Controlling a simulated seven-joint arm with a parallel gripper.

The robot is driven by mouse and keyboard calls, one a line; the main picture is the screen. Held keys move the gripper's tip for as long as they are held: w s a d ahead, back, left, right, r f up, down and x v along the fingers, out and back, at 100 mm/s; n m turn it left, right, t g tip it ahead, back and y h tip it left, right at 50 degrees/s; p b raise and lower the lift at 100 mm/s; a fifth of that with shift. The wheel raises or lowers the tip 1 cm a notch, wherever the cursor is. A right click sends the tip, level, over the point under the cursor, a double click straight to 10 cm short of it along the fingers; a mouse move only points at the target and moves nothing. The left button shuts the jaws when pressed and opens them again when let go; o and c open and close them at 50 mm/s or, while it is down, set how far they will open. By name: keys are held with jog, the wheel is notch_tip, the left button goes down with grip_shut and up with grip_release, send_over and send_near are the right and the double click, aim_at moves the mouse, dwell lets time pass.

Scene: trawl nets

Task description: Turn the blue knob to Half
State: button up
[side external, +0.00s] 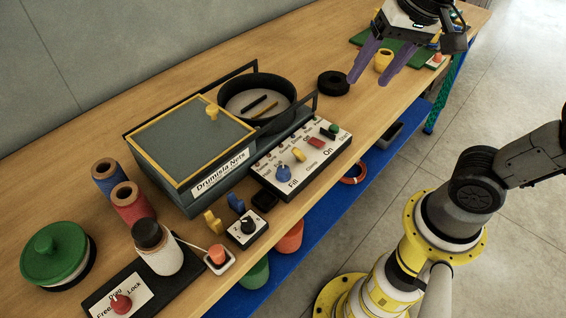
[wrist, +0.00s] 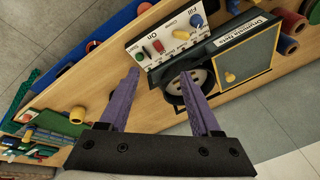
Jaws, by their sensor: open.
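The blue knob (side external: 283,174) stands on the white control panel (side external: 268,187) above the word "Fill". It also shows in the wrist view (wrist: 196,20) at the panel's far end. Its setting is too small to read. A yellow knob (side external: 299,155), a red part (side external: 312,142) and a green part (side external: 328,131) share the panel. My gripper (side external: 369,86) has purple fingers, spread open and empty. It hangs over the bench to the upper right of the panel, well apart from the blue knob. Its fingers also show in the wrist view (wrist: 160,75).
Behind the panel stands the dark "Drumisla Nets" box (side external: 195,140) with a round black pan (side external: 256,103). A black ring (side external: 334,83) and a yellow cylinder (side external: 384,60) are near my gripper. Spools, a small dial box (side external: 246,230) and a "Drag" panel (side external: 122,290) lie left.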

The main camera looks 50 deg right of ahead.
jog(key=w+a+f+m+g, duration=0.1)
jog(key=w+a+f+g, duration=0.1)
jog(key=w+a, duration=0.45)
jog(key=n+g, duration=0.1)
jog(key=g, duration=0.1)
send_near(283, 169)
jog(key=shift+h, duration=0.4)
notch_tip(283, 169, down, 9)
jog(key=shift+s+a+r, duration=0.1)
jog(key=shift+a+r, duration=0.05)
grip_shut()
